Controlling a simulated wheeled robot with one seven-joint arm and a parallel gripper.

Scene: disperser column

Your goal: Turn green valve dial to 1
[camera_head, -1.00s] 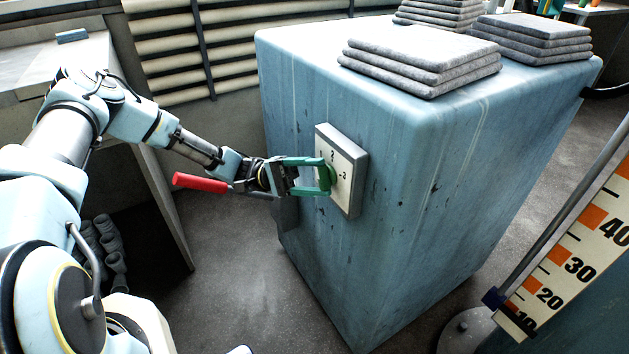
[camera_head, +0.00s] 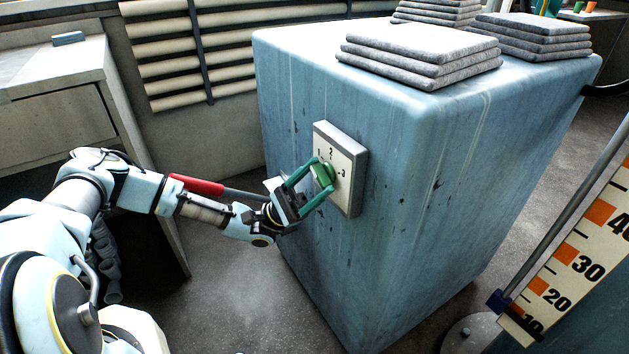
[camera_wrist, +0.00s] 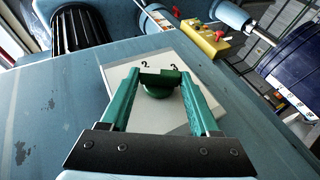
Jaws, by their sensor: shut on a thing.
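The green valve dial (camera_head: 322,174) sits on a pale square plate (camera_head: 347,180) on the side of the blue cabinet. The plate carries the numbers 1, 2 and 3, with 1 at the left, 2 at the top and 3 at the right. My gripper (camera_head: 318,180) is shut on the dial, with its green fingers on either side of it. In the wrist view the dial (camera_wrist: 160,86) lies between the fingertips (camera_wrist: 160,76), and the plate shows 2 and 3. I cannot tell exactly which number the dial points to.
A red-handled lever (camera_head: 200,186) passes just behind my wrist, close to the arm. Stacked grey pads (camera_head: 420,55) lie on the blue cabinet (camera_head: 400,150). A numbered scale (camera_head: 570,265) stands at the right. Open floor lies left of the cabinet.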

